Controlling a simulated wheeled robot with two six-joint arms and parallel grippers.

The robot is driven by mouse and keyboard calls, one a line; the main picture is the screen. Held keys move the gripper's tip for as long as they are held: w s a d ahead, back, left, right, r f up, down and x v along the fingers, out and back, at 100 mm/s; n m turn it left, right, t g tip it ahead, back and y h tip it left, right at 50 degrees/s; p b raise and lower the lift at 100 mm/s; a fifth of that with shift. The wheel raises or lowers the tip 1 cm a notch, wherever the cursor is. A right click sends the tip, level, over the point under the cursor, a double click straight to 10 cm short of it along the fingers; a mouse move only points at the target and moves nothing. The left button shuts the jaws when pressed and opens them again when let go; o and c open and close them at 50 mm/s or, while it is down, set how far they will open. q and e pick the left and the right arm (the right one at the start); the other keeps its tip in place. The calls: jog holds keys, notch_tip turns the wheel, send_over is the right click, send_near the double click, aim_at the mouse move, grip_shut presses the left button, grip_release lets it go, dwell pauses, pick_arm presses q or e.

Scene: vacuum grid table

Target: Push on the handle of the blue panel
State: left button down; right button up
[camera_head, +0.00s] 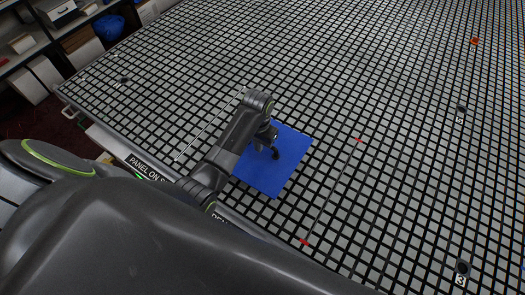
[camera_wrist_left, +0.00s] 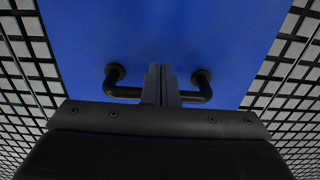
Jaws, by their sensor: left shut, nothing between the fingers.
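The blue panel (camera_head: 290,157) lies flat on the grid table, partly covered by my left arm in the head view. It also fills the upper middle of the left wrist view (camera_wrist_left: 160,30). Its black handle shows in the wrist view as a bar with two round mounts (camera_wrist_left: 122,91), one on each side. My left gripper (camera_wrist_left: 161,84) is shut and empty. Its fingers cross in front of the middle of the handle, between the two mounts; whether they touch it I cannot tell. In the head view my left gripper (camera_head: 268,150) is over the panel. My right gripper is not visible.
The grid table (camera_head: 400,90) spreads widely around the panel, mostly clear. Red marks (camera_head: 359,140) and dark round spots (camera_head: 462,110) lie to the right. A thin rod or line (camera_head: 205,130) lies left of my arm. Shelves with boxes (camera_head: 30,60) stand beyond the table's left edge.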

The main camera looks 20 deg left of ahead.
pick_arm(q)
jog(key=shift+s+f, duration=0.1)
jog(key=shift+s, duration=0.5)
jog(key=shift+s+a, duration=0.15)
jog(key=shift+s, duration=0.8)
jog(key=shift+s, duration=0.1)
